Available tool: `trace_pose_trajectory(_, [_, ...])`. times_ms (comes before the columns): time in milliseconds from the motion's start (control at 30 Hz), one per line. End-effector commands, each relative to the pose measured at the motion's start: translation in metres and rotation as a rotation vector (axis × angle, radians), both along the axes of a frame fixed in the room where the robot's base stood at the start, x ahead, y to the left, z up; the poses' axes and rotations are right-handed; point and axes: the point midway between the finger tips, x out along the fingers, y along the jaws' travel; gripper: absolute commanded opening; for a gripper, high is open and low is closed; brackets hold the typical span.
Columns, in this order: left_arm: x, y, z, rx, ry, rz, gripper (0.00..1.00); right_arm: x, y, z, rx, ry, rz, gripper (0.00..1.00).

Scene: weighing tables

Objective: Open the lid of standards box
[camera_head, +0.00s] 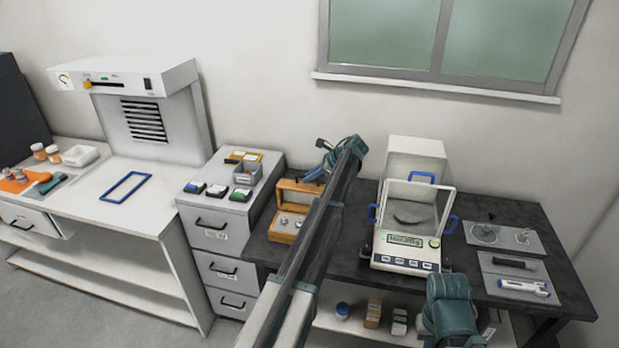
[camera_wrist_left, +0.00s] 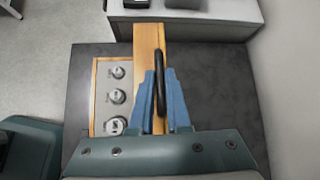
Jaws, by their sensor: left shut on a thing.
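The wooden standards box (camera_head: 274,231) stands at the left end of the dark table. Its lid (camera_head: 290,187) is raised at the back, and round metal weights show inside the box. In the left wrist view the lid (camera_wrist_left: 148,42) is seen nearly edge-on, beside the tray of several weights (camera_wrist_left: 116,97). My left gripper (camera_head: 313,173) is at the raised lid; its blue fingertips (camera_wrist_left: 161,92) are shut on the lid's black handle (camera_wrist_left: 160,65). My right gripper's fingers are not visible; only a teal part of my right arm shows at the bottom.
A balance (camera_head: 405,252) with a clear shield stands right of my left arm. Grey drawers (camera_head: 215,236) with small boxes and a bin on top stand left of the standards box. Grey mats (camera_head: 520,278) with small tools lie at the table's right.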

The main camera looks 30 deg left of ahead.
Motion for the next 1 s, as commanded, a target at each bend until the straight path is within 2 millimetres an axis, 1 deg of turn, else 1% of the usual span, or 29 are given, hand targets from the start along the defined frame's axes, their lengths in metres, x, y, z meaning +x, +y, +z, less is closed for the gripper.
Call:
trace_pose_trajectory(300, [0.0079,0.0022,-0.0033,0.000,-0.002,0.002,0.00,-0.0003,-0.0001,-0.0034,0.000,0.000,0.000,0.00])
trace_pose_trajectory(833, [0.0092,0.0029,-0.0029,0.004,-0.003,0.001,0.00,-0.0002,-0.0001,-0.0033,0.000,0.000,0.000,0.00])
trace_pose_trajectory(867, [0.0092,0.0030,-0.0028,0.004,-0.003,0.001,0.20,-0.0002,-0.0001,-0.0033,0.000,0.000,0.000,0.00])
trace_pose_trajectory(900, [0.0092,0.0029,-0.0029,0.004,-0.003,0.001,0.27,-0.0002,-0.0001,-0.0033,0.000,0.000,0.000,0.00])
trace_pose_trajectory(1000, [0.0090,0.0027,-0.0031,0.002,-0.002,0.002,0.45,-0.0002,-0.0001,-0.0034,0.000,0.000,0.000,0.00])
